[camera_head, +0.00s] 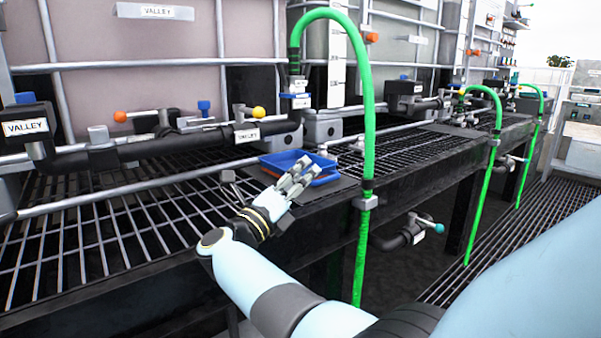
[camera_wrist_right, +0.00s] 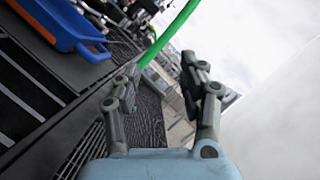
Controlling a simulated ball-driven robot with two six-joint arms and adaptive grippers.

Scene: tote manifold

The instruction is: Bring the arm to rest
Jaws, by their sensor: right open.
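My right arm, pale blue, reaches in from the lower right in the head view. My right gripper (camera_head: 297,172) is over the edge of the black grated bench (camera_head: 110,232), just in front of a blue tray (camera_head: 325,178). In the right wrist view the right gripper (camera_wrist_right: 166,75) shows two grey fingers spread apart with nothing between them. The blue tray with its orange part also shows at the upper left there (camera_wrist_right: 62,22), apart from the fingers. My left gripper is not in either view.
A green hose (camera_head: 369,150) arches up and hangs down just right of my right gripper. More green hoses (camera_head: 484,165) hang farther right. Large caged totes (camera_head: 130,90) with black pipes and valves (camera_head: 258,113) line the back. A grated walkway (camera_head: 530,235) lies right.

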